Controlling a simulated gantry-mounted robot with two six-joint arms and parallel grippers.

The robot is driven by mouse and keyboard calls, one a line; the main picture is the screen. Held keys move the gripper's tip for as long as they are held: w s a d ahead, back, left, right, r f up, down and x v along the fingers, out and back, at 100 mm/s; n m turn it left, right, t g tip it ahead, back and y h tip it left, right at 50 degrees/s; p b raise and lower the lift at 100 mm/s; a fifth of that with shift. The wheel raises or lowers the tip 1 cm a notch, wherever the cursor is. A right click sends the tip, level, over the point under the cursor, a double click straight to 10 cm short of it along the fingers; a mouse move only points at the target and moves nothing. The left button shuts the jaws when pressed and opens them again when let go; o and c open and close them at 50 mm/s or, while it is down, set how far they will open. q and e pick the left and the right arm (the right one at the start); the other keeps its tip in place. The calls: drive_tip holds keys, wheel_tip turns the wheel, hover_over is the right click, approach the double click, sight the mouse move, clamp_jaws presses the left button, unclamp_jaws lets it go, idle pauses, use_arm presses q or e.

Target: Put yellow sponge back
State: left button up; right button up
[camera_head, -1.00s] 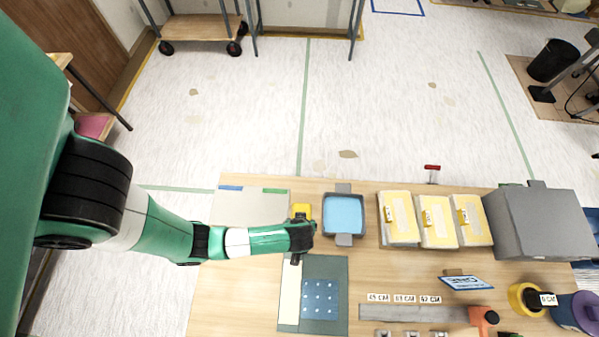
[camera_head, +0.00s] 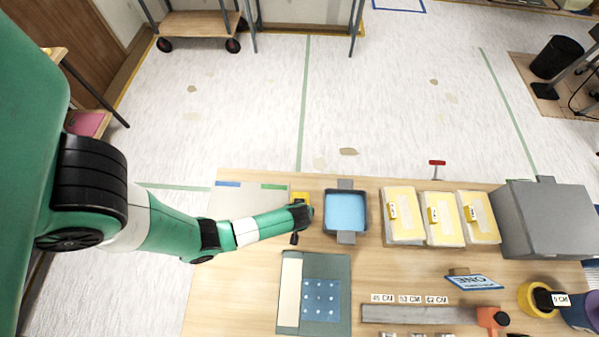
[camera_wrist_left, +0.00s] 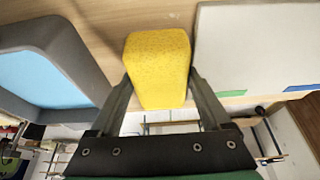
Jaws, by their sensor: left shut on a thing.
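The yellow sponge (camera_wrist_left: 158,68) is a block held between the fingers of my left gripper (camera_wrist_left: 160,92) in the left wrist view. In the head view the sponge (camera_head: 299,197) shows only in part behind the left gripper (camera_head: 301,212). It is between a pale grey board (camera_head: 240,203) on its left and the grey tray (camera_head: 345,183) with blue liquid or lining on its right. The tray also shows in the left wrist view (camera_wrist_left: 88,62). I cannot tell whether the sponge touches the table. The right gripper is not in view.
A green mat (camera_head: 335,265) with a blue dotted patch lies in front of the left gripper. Several yellow-and-white packs (camera_head: 403,215) and a grey box (camera_head: 545,225) stand to the right. A metal ruler bar (camera_head: 415,314) lies at the front. Wooden table (camera_head: 215,300) is bare at front left.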

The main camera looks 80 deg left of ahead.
use_arm(q)
drive_tip(key=shift+f, duration=0.1)
drive_tip(key=o, duration=1.2)
drive_tip(key=shift+o, duration=0.2)
drive_tip(key=p+v, duration=0.4)
drive_tip(key=v, duration=0.8)
drive_tip(key=shift+p, duration=0.4)
